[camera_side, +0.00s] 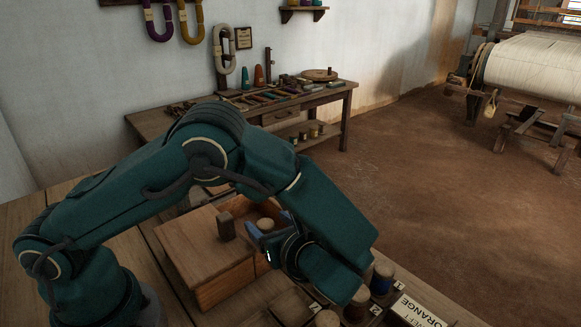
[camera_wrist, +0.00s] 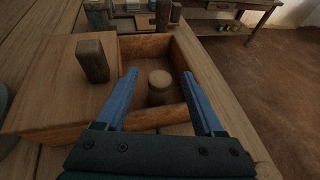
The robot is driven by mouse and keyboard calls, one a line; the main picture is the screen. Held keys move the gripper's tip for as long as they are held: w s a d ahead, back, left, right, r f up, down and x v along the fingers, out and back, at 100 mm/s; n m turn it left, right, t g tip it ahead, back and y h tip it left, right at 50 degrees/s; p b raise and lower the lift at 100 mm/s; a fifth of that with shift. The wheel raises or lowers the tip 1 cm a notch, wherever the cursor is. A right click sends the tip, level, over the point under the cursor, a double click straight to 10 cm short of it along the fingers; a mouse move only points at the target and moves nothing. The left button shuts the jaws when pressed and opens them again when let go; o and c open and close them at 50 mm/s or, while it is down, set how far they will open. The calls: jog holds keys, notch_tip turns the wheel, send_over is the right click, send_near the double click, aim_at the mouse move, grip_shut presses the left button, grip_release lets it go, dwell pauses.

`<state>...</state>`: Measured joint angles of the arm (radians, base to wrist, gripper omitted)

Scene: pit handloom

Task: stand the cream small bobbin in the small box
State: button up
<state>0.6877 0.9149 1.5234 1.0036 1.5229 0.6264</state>
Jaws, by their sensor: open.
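The cream small bobbin (camera_wrist: 160,88) stands upright on the floor of the small wooden box's open compartment. Its round pale top also shows in the side view (camera_side: 266,224). The small box (camera_wrist: 148,46) has orange-brown walls. My gripper (camera_wrist: 160,74) is open, its blue fingers on either side of the bobbin, with a visible gap on each side in the wrist view. In the side view, my gripper (camera_side: 269,228) is over the compartment. The bobbin's lower part is partly shadowed, and my arm hides the box's right side in the side view.
A wooden lid (camera_side: 195,246) with an upright dark block (camera_wrist: 92,61) covers the box's left part. Several bobbins (camera_side: 382,278) and an ORANGE label card (camera_side: 418,312) are at the lower right. A side table (camera_side: 310,98) with tools stands behind.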

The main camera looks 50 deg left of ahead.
jog(key=shift+r, duration=0.5)
jog(key=v, duration=1.2)
jog(key=s+a+r+n+t+h, duration=0.1)
jog(key=s+a+n+h, duration=0.3)
jog(key=n, duration=0.6)
jog(key=s+a+r+n+t+h, duration=0.1)
jog(key=s+a+r+n+h, duration=0.2)
jog(key=n+h, duration=0.6)
jog(key=shift+s+a+n, duration=0.95)
jog(key=shift+s+n, duration=0.05)
jog(key=shift+s, duration=0.1)
